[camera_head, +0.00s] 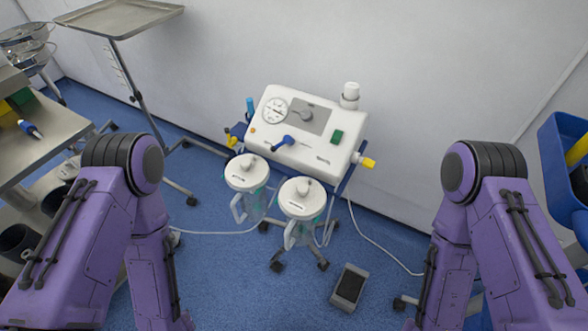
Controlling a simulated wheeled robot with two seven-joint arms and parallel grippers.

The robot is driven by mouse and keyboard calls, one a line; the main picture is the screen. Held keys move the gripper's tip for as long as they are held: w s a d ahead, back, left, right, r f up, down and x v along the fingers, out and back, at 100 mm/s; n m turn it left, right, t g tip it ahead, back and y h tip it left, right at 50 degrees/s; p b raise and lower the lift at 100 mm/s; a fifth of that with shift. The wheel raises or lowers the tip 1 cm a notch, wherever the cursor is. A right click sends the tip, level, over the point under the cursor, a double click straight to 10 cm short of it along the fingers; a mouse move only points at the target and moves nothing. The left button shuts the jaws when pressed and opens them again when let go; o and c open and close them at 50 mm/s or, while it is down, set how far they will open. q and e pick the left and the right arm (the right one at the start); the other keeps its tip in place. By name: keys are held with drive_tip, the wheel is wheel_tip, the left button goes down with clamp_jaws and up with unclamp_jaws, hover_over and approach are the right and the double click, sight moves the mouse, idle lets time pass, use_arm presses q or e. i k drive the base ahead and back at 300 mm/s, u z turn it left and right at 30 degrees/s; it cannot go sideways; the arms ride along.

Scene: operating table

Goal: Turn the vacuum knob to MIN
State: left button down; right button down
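The white suction machine (325,152) stands ahead in the middle, against the wall. My two purple arms come in from the lower left and lower right and bend down out of the picture. Both grippers are out of view.
Two lidded clear canisters, the left one (246,172) and the right one (302,197), stand in front of the machine. A foot pedal (349,287) lies on the blue floor. A tray stand (120,17) and metal table (38,130) are at left; blue bins (565,165) are at right.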

sight(306, 115)
drive_tip(key=z, duration=0.1)
drive_tip(key=k, duration=0.45)
drive_tip(key=u, duration=1.1)
drive_tip(key=i, duration=0.65)
drive_tip(key=z, duration=2.35)
